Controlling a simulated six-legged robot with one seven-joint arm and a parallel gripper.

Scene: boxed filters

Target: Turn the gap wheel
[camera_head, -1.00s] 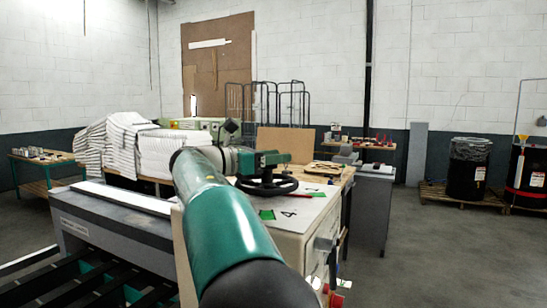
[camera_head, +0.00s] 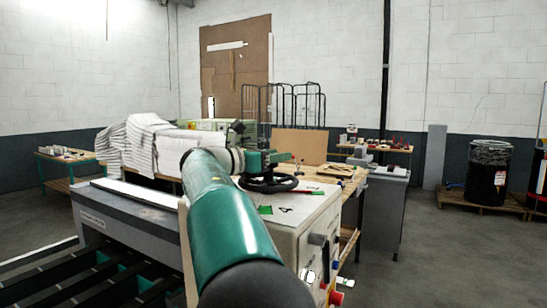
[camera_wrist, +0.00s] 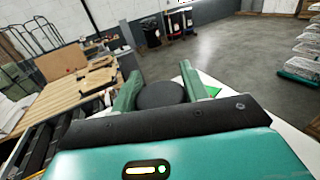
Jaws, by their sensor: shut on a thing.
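The gap wheel (camera_head: 268,186) is a black spoked handwheel lying flat on the white top of a machine (camera_head: 318,226). A small upright handle (camera_head: 298,164) seems to stand at its right side. My gripper (camera_head: 276,158) is green and sits over the wheel's middle. In the wrist view my gripper (camera_wrist: 162,90) has one finger on each side of a round black part of the wheel (camera_wrist: 162,95), and is shut on it. The wheel's spokes and most of its rim are hidden in that view.
Behind stand a wooden bench (camera_head: 345,185), a cardboard panel (camera_head: 300,146) and a grey cabinet (camera_head: 384,212). White stacked material (camera_head: 150,140) is at the left. Open floor lies to the right.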

